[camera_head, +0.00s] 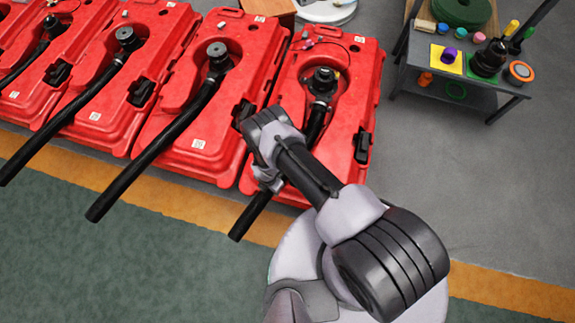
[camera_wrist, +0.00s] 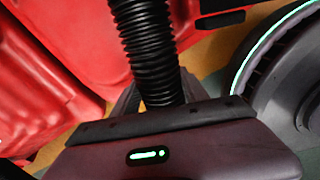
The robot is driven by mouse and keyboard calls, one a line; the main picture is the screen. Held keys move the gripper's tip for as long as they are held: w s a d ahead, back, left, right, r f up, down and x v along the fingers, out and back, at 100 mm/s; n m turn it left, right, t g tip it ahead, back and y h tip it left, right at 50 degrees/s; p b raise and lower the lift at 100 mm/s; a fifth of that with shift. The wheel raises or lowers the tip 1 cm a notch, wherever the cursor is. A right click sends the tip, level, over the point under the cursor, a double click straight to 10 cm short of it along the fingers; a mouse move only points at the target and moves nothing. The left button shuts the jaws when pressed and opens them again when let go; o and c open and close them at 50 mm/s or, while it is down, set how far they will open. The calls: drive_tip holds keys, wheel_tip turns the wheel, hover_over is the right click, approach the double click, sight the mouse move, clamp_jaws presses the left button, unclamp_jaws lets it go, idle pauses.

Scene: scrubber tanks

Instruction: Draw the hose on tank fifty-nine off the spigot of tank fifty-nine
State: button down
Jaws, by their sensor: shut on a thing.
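The rightmost red tank (camera_head: 345,110) has a black spigot fitting (camera_head: 323,82) in its round recess. Its black ribbed hose (camera_head: 315,122) runs from just below that fitting down to the left, passes behind my arm, and its free end (camera_head: 248,218) hangs past the tank's front edge. I cannot tell whether the hose's upper end is still seated on the spigot. My gripper (camera_head: 268,183) is at the tank's front edge, shut on the hose, partly hidden by my wrist. In the wrist view the hose (camera_wrist: 150,45) runs down between my gripper's fingers (camera_wrist: 158,95). The tank's number is not legible.
A dark cart (camera_head: 440,62) with small items stands at the upper right. Grey floor lies open at the right.

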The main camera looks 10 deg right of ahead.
sight(267, 198)
drive_tip(key=shift+s, duration=0.3)
drive_tip(key=shift+s+a+p, duration=0.25)
drive_tip(key=shift+s, duration=0.2)
drive_tip(key=shift+s+a+p, duration=0.2)
drive_tip(key=shift+s, duration=0.25)
drive_tip(key=shift+s+a+r+p, duration=0.1)
drive_tip(key=shift+s+a+p, duration=0.1)
drive_tip(key=shift+s+p, duration=0.3)
drive_tip(key=shift+s+a+r+p, duration=0.1)
drive_tip(key=shift+s+a+p, duration=0.05)
drive_tip(key=shift+s+p, duration=0.3)
unclamp_jaws()
drive_tip(key=shift+f, duration=0.1)
drive_tip(key=shift+w, duration=0.1)
drive_tip(key=shift+r+p, duration=3.25)
drive_tip(key=shift+r, duration=0.25)
